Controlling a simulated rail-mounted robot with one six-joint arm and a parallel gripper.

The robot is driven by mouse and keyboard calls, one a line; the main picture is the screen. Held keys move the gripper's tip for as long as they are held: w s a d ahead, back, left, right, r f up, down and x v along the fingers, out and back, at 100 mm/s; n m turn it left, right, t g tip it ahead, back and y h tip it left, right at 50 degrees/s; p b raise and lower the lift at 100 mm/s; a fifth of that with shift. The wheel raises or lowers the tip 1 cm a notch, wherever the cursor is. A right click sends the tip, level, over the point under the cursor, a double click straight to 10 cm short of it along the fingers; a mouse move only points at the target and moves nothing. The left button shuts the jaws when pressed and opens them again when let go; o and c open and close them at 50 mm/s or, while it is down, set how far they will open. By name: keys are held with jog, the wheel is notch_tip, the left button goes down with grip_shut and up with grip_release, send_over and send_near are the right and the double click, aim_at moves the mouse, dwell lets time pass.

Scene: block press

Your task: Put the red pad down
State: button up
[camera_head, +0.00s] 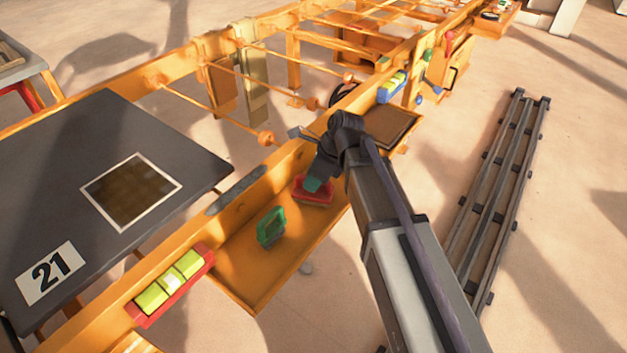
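The red pad (316,194) is in the orange tray (247,284), toward its right end. It lies right under the end of my arm. My gripper (314,182) reaches down to the top of the red pad, where a small teal part shows. The fingers are too small and dark to tell whether they are shut on the pad. I cannot tell whether the pad rests on the tray floor or hangs just above it. A green pad (271,228) stands in the same tray, to the left of the red pad and apart from it.
A red holder with yellow-green blocks (171,284) sits on the orange rail at lower left. A dark table (75,165) marked 21 has a framed brown square (131,192). A dark panel (392,126) lies right of my wrist. A black rack (497,190) lies on the floor at right.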

jog(key=o, duration=0.3)
jog(key=shift+r+p, duration=0.4)
jog(key=s+p+v, duration=0.1)
jog(key=p+v, duration=1)
jog(key=v, duration=0.1)
jog(key=s+d+n+h, duration=0.1)
jog(key=s+d+n, duration=0.2)
jog(key=n, duration=0.4)
jog(key=s+d+f+n+h, duration=0.1)
jog(key=s+d+n+h, duration=0.1)
jog(key=s+d+n, duration=0.2)
jog(key=s+d+f+n+h, duration=0.1)
jog(key=s+d+n, duration=0.3)
jog(key=n, duration=0.6)
jog(key=shift+s+d+t+h+b, duration=0.3)
jog(key=shift+t+h, duration=0.1)
jog(key=shift+h, duration=0.1)
